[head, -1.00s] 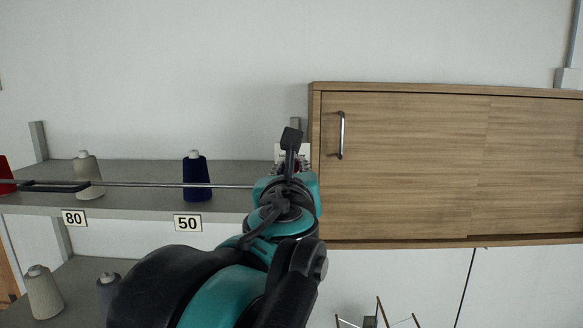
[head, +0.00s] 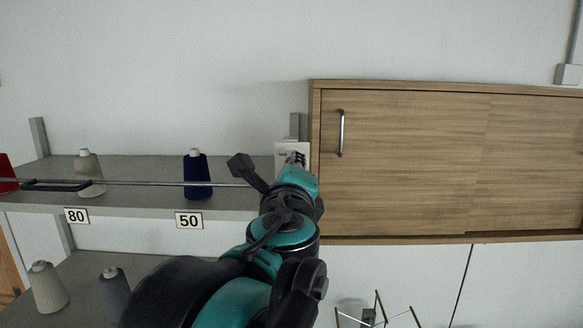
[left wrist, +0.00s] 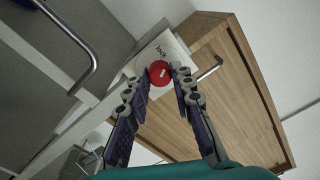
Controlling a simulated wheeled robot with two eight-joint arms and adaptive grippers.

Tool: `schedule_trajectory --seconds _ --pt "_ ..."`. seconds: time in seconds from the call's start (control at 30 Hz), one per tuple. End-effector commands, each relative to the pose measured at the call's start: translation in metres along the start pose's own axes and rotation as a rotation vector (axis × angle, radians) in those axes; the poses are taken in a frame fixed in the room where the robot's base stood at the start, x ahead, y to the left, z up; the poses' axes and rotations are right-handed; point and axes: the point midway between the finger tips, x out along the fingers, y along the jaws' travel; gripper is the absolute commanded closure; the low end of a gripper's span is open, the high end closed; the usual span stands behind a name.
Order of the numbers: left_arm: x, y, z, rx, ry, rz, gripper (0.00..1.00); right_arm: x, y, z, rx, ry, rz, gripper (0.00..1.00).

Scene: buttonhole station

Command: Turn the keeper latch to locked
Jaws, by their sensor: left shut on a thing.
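The keeper latch is a round red knob (left wrist: 160,73) with a small pale mark on its face, seen in the left wrist view. It sits on a white plate (left wrist: 177,47) with the word "lock" printed beside the knob. My left gripper (left wrist: 160,82) is shut on the knob, with a fingertip at each side. In the head view the white plate (head: 282,148) shows beside the cabinet's left edge, and my wrist and gripper hide most of the knob. My right gripper is not in view.
A wooden cabinet (head: 400,165) with a metal handle (head: 341,133) stands right of the plate. A grey shelf (head: 140,170) on the left holds a dark blue spool (head: 196,175) and a beige spool (head: 89,172). A thin metal rail (head: 130,184) runs along its front.

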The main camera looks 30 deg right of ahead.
Motion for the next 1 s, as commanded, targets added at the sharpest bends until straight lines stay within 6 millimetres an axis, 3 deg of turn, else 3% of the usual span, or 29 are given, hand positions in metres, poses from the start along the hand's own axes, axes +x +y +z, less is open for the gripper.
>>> schedule_trajectory --seconds 0.4,1.0 --pt "0.0001 -0.0002 0.0003 -0.267 -0.004 0.000 1.00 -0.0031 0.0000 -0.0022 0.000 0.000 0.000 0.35" --pt "0.0000 0.0004 0.0000 -0.345 -0.004 0.001 1.00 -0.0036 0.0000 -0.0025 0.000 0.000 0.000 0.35"
